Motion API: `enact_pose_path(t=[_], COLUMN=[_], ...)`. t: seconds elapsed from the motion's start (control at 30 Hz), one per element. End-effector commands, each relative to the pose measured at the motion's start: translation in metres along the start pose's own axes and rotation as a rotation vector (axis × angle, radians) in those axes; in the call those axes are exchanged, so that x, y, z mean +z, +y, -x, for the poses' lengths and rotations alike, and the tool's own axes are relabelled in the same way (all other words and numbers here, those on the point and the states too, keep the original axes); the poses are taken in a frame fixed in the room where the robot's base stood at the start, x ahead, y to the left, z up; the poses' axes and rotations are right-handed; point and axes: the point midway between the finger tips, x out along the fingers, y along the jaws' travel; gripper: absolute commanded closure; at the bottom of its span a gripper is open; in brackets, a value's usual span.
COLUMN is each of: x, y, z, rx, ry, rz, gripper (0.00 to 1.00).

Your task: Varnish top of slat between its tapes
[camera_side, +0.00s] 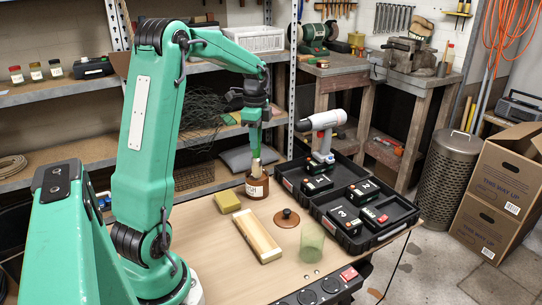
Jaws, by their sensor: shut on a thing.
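My gripper (256,148) points straight down over the brown varnish jar (257,188), which stands open near the table's far edge. It is shut on a slim brush (256,168), whose pale lower part shows just above the jar's mouth. Whether the brush tip is inside the jar or just behind its rim is hard to tell. The pale wooden slat (255,236) lies flat and slanted on the table in front of the jar. The brown jar lid with a knob (287,217) lies to the slat's right.
A yellow sponge block (227,201) lies left of the jar. A translucent green cup (312,243) stands right of the slat. A black case (345,238) with several battery packs and an upright drill (322,135) fills the right side. Sockets (307,297) line the front edge.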

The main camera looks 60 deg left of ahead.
Motion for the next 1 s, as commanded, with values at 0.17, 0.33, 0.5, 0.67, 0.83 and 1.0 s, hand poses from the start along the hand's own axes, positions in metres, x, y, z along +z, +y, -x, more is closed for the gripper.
enact_pose_path(t=[0.17,0.33,0.5,0.67,0.83,1.0], x=[0.0000,0.0000,0.0000,0.0000,0.0000,0.0000], y=[0.0000,0.0000,0.0000,-0.0001,-0.0001,-0.0001], z=[-0.0017,-0.0032,-0.0047,-0.0061,-0.0075,-0.0090], rx=[0.000,0.001,0.000,0.000,0.000,0.000], ry=[0.000,0.000,0.000,0.000,0.000,0.000], rz=[0.000,0.000,0.000,0.000,0.000,0.000], gripper=[0.97,0.97,0.97,0.97,0.97,0.97])
